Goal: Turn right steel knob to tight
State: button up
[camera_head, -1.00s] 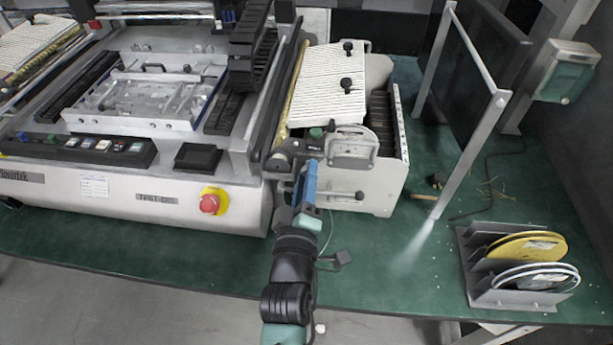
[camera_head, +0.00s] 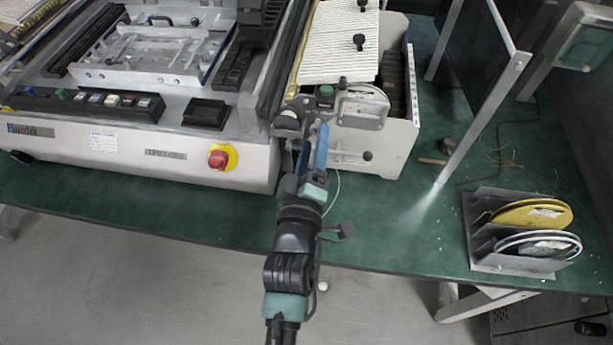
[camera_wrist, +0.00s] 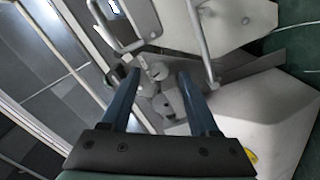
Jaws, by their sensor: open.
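My gripper (camera_head: 313,140) has two blue fingers. It points at the front of the white feeder unit at the right end of the machine. In the wrist view my gripper (camera_wrist: 158,76) is open, with its fingertips apart. A small round steel knob (camera_wrist: 158,70) shows between the fingertips, with other metal parts just below it. No finger visibly closes on it. In the head view a rounded steel knob (camera_head: 288,121) sits at the left of the feeder's front, close to the fingertips. Whether both views show the same knob, and how tight it is, I cannot tell.
A metal bracket with a round plate (camera_head: 362,108) and a dark green-topped knob (camera_head: 325,92) are close to the gripper. A red emergency button (camera_head: 217,159) is to the left. A reel rack (camera_head: 500,262) stands at right. The green bench (camera_head: 400,225) between is mostly clear.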

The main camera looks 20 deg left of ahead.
jog(key=v, duration=1)
jog(key=shift+s, duration=0.35)
jog(key=shift+d+r+b, duration=0.1)
jog(key=shift+b, duration=0.2)
